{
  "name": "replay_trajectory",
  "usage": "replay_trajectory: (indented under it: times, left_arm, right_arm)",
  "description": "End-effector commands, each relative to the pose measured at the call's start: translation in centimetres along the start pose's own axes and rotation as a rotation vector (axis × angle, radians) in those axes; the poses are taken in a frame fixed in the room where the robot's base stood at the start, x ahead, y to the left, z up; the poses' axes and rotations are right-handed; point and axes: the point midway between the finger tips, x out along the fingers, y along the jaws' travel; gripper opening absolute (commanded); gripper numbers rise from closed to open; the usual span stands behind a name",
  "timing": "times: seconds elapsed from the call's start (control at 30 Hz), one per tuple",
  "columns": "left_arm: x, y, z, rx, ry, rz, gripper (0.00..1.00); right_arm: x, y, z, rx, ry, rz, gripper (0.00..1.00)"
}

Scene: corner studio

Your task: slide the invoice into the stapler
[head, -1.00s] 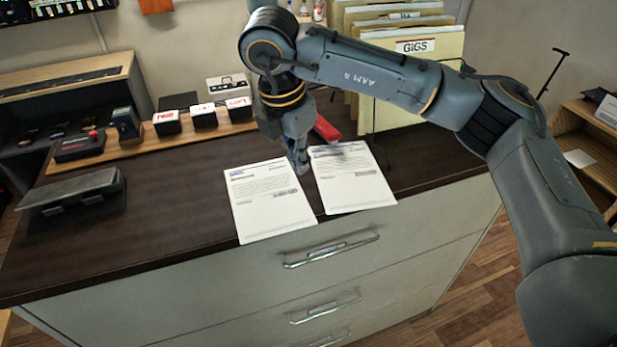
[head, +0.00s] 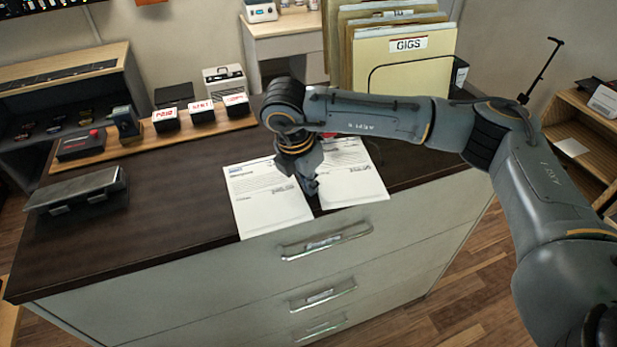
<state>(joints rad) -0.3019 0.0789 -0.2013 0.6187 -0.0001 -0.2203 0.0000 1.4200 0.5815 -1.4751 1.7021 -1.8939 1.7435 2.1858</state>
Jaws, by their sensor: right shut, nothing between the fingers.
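Two printed white sheets lie flat near the front edge of the dark cabinet top: a left sheet (head: 265,205) and a right sheet (head: 355,185). I cannot tell from the print which is the invoice. My right gripper (head: 312,189) is shut and empty, pointing down over the gap between the sheets, covering the left sheet's right edge. I cannot tell whether it touches the paper. The red stapler (head: 328,135) is almost wholly hidden behind my right arm, with only a red sliver showing at the right sheet's far edge. My left gripper is not in view.
A file rack (head: 408,68) with a GIGS folder stands at the back right. A wooden strip (head: 140,142) with several small boxes runs along the back left. A grey metal bar-shaped device (head: 75,192) lies at left. The cabinet top between it and the sheets is clear.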

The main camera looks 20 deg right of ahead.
Motion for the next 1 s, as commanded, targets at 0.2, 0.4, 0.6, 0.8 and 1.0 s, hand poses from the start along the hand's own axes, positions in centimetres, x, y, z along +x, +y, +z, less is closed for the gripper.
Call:
replay_trajectory:
  times: [0.2, 0.4, 0.6, 0.8, 1.0]
  left_arm:
    - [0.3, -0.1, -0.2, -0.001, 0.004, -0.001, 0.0]
    - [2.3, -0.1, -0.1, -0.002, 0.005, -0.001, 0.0]
    - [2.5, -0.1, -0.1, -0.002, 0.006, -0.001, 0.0]
    - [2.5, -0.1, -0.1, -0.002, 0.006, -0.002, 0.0]
    - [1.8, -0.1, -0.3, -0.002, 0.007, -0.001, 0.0]
  right_arm:
    - [0.2, 0.0, 0.1, 0.001, 0.0, 0.0, 0.0]
    - [0.8, 0.0, 1.2, 0.003, 0.0, 0.0, 0.0]
    - [0.4, 0.0, 1.8, -0.001, 0.001, 0.0, 0.0]
    - [0.4, 0.0, 1.8, -0.001, 0.001, 0.0, 0.0]
    - [-1.1, 0.3, 3.0, 0.002, 0.0, 0.001, 0.0]
